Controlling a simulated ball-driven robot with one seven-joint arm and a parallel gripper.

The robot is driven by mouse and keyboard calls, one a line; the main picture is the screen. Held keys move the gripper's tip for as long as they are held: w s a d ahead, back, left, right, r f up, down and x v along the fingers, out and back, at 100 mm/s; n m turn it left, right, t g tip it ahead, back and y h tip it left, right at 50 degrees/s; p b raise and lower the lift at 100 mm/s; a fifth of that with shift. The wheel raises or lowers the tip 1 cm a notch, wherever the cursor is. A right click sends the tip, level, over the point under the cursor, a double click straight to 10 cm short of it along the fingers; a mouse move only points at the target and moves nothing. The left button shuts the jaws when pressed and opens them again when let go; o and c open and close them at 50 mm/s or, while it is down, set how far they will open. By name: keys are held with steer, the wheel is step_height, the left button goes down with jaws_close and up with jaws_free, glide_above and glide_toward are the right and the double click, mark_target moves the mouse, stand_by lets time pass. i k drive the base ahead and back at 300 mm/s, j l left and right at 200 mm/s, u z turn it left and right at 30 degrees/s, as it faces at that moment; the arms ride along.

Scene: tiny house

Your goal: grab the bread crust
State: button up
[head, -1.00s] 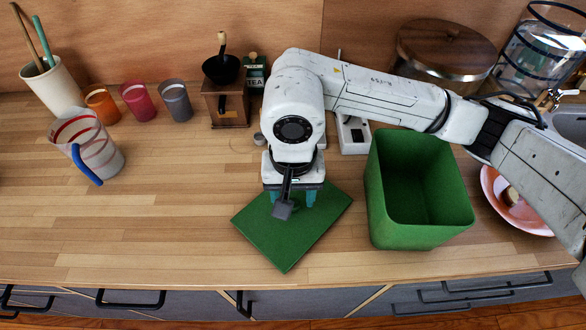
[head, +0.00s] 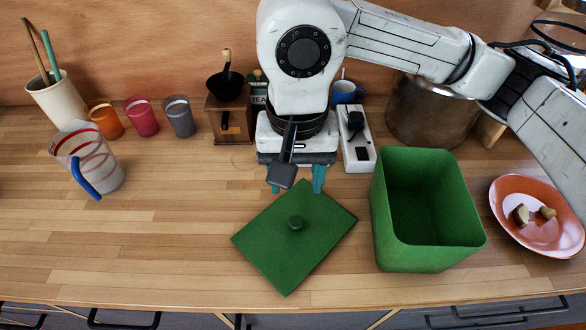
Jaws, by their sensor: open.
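Two small food scraps lie on the pink plate (head: 540,238) at the right of the counter. One is a brown-and-white piece (head: 521,214), the other a tan piece (head: 546,212). I cannot tell for sure which is the bread crust. My gripper (head: 296,184) is open and empty, pointing down above the back edge of a green lid, far to the left of the plate. Its teal fingertips are apart.
The green square lid (head: 285,258) with a knob lies flat on the counter. A tall open green bin (head: 425,245) stands between my gripper and the plate. A power strip (head: 357,150) and metal pot (head: 430,115) are behind. The left front counter is clear.

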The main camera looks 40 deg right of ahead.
mark_target(521, 216)
steer(key=k+j, duration=0.8)
steer(key=j, duration=0.1)
